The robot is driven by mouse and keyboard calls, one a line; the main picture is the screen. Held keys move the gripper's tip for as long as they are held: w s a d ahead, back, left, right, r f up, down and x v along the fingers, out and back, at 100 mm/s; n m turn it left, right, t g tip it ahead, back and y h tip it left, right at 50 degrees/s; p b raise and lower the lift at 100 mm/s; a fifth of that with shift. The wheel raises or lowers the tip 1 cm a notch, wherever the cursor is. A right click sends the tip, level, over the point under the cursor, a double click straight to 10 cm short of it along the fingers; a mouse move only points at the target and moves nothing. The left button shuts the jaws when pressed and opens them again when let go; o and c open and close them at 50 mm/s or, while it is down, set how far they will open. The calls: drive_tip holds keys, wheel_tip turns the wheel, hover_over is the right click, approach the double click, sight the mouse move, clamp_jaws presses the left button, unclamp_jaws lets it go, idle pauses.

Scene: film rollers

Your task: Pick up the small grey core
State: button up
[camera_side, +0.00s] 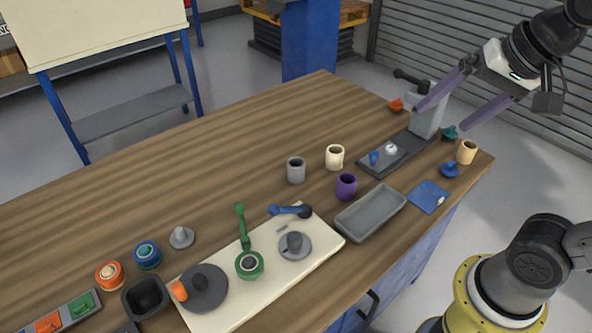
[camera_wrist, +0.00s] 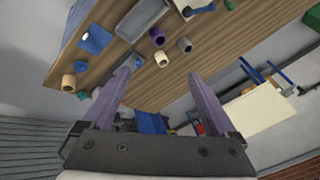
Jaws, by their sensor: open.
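The small grey core (camera_side: 296,170) is a short hollow cylinder standing upright on the wooden table, left of a cream core (camera_side: 334,157) and a purple core (camera_side: 346,186). In the wrist view the grey core (camera_wrist: 184,44) shows beyond the fingertips, close to the cream core (camera_wrist: 162,60). My gripper (camera_side: 442,118) is high above the right end of the table, well away from the grey core. Its two purple fingers are spread with nothing between them; they also show in the wrist view (camera_wrist: 160,72).
A tan core (camera_side: 467,152) stands near the right corner. A grey stand (camera_side: 426,122) rises near my fingers. A grey tray (camera_side: 371,212) and a cream board (camera_side: 325,240) with rollers and handles lie in front. The table's back left is clear.

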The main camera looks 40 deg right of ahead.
drive_tip(key=w+r+m, duration=0.3)
drive_tip(key=w+m, duration=0.1)
drive_tip(key=w, duration=0.3)
drive_tip(key=m+g, duration=0.6)
drive_tip(key=m, duration=0.2)
hover_over(296, 165)
drive_tip(key=a, duration=0.1)
drive_tip(key=f, duration=2)
drive_tip(key=s+f, duration=0.1)
drive_tip(key=f, duration=0.9)
drive_tip(key=shift+f, duration=0.1)
drive_tip(key=f, duration=0.4)
drive_tip(key=shift+s+a, duration=0.15)
drive_tip(key=shift+s, duration=0.2)
drive_tip(key=shift+f, duration=0.6)
drive_tip(key=c, duration=1.4)
drive_tip(key=shift+c, duration=0.2)
